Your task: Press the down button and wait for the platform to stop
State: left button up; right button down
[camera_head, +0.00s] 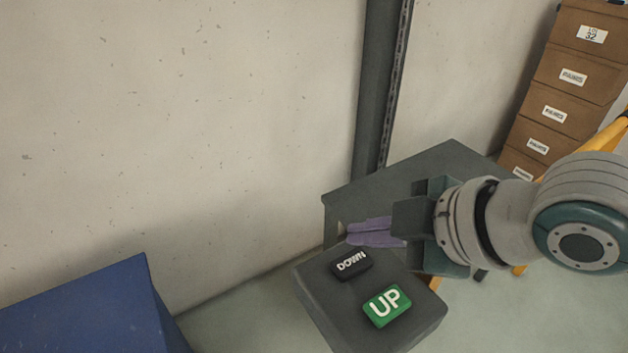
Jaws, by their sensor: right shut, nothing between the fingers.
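A black button (351,264) lettered DOWN sits on the top of a dark grey control box (315,293). A green button (387,305) lettered UP sits in front of it, to the lower right. My right gripper (350,233) comes in from the right with its purple fingers shut and empty. The fingertips show just behind and above the DOWN button; I cannot tell whether they touch it. A dark grey flat surface (440,163) lies behind the gripper; I cannot tell whether it is the platform. My left gripper is not in view.
A dark upright post (376,90) stands against the pale wall (180,110). A blue box-like thing (90,310) is at the lower left. Stacked brown boxes (555,107) and a yellow bar (612,135) are at the right, near my arm. Open floor (235,325) shows between the blue thing and the control box.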

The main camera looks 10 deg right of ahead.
aim_at(352, 264)
notch_tip(352, 264, down, 2)
jog(key=shift+f+b, duration=0.1)
jog(key=shift+b, duration=0.4)
dwell(1.0)
dwell(0.6)
jog(key=shift+f, duration=0.4)
